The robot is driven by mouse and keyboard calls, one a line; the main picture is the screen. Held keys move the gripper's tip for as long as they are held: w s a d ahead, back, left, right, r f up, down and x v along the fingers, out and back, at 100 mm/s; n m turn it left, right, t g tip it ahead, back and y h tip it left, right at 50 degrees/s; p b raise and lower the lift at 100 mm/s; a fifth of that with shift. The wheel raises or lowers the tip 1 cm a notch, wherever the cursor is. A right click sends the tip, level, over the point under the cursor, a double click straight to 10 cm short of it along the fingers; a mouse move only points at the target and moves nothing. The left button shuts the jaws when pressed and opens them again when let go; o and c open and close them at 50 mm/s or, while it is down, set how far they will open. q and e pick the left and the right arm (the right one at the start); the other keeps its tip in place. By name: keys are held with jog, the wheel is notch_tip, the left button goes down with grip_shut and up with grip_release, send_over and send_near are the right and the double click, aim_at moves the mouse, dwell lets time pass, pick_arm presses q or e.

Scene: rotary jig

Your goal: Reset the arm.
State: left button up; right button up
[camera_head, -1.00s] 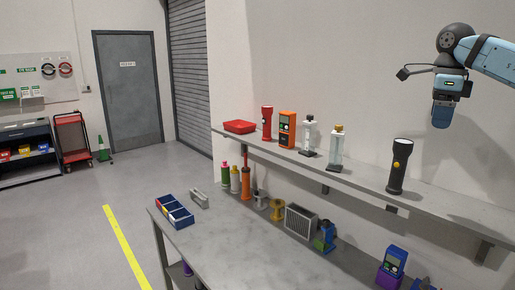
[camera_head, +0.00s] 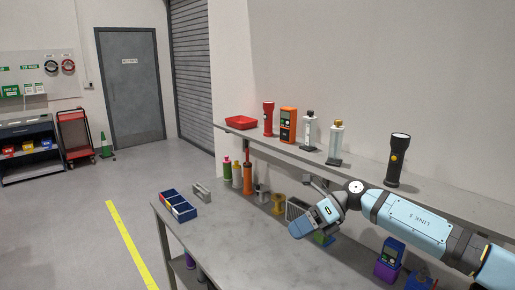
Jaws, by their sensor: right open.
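My right arm comes in from the right, low in front of the shelf. Its gripper (camera_head: 301,229) is over the back part of the workbench (camera_head: 225,250) and points left and down. It is open, and I see nothing held in it. The gripper and wrist partly hide a grey vented box (camera_head: 295,208) and a green and blue item (camera_head: 324,238) behind them. My left gripper is not in view.
The wall shelf (camera_head: 362,178) holds a red tray (camera_head: 241,122), a red flashlight (camera_head: 268,119), an orange meter (camera_head: 288,125), two bottles and a black flashlight (camera_head: 398,160). A blue divided bin (camera_head: 178,206) sits at the bench's left. The bench's front middle is clear.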

jog(key=s+a+f+m+t+y, duration=0.75)
jog(key=f+m+t, duration=0.2)
jog(key=m, duration=0.65)
jog(key=s+d+f+m+t+h, duration=0.2)
jog(key=s+d+f+m+h, duration=0.6)
jog(key=s+f+m, duration=0.4)
jog(key=s+d+f+m+t+h, duration=0.2)
jog(key=s+d+f+m+h, duration=0.6)
jog(key=s+f+m, duration=0.4)
jog(key=d+f+m, duration=0.1)
jog(key=m, duration=0.3)
jog(key=shift+s+d+f, duration=0.15)
jog(key=shift+s+d, duration=0.1)
jog(key=shift+h, duration=0.25)
